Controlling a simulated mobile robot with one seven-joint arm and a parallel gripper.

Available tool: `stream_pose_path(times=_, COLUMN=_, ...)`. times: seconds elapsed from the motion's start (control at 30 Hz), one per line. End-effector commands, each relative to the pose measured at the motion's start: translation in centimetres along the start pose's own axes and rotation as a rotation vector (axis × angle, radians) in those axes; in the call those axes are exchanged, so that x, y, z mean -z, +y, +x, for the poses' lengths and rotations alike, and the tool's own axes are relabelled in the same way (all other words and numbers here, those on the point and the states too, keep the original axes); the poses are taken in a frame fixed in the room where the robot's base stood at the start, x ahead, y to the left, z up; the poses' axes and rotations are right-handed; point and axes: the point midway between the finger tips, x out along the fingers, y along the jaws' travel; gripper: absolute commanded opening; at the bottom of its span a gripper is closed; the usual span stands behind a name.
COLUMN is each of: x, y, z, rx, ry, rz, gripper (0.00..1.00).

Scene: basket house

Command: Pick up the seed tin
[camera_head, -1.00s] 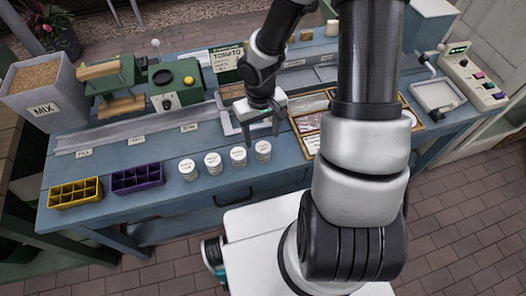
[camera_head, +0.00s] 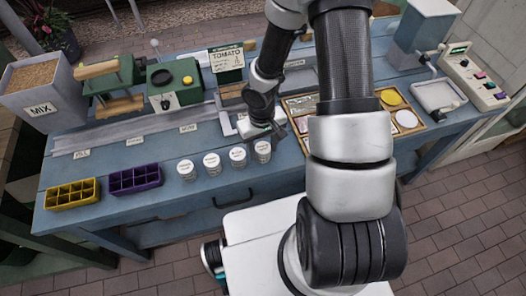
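Several small white round tins stand in a row near the front edge of the blue bench, with print on their lids too small to read. From left to right these are the first tin (camera_head: 187,170), the second tin (camera_head: 212,163), the third tin (camera_head: 238,158) and the rightmost tin (camera_head: 263,152). I cannot tell which is the seed tin. My gripper (camera_head: 272,138) is just behind and above the rightmost tin, pointing down and turned at an angle. Its fingers look apart and nothing shows between them. Whether it touches that tin cannot be told.
A purple tray (camera_head: 136,180) and a yellow tray (camera_head: 73,194) stand left of the tins on the bench (camera_head: 215,199). A wooden tray (camera_head: 424,123) lies to the right. A tomato sign (camera_head: 227,62) and green machine (camera_head: 174,85) are behind. Bench space before the tins is narrow.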

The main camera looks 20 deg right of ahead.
Motion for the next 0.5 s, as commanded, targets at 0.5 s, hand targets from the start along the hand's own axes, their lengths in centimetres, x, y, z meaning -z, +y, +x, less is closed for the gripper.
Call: stream_pose_path(times=0.5, x=0.07, y=0.09, z=-0.89, rx=0.0, ry=0.002, rz=0.004, gripper=0.15)
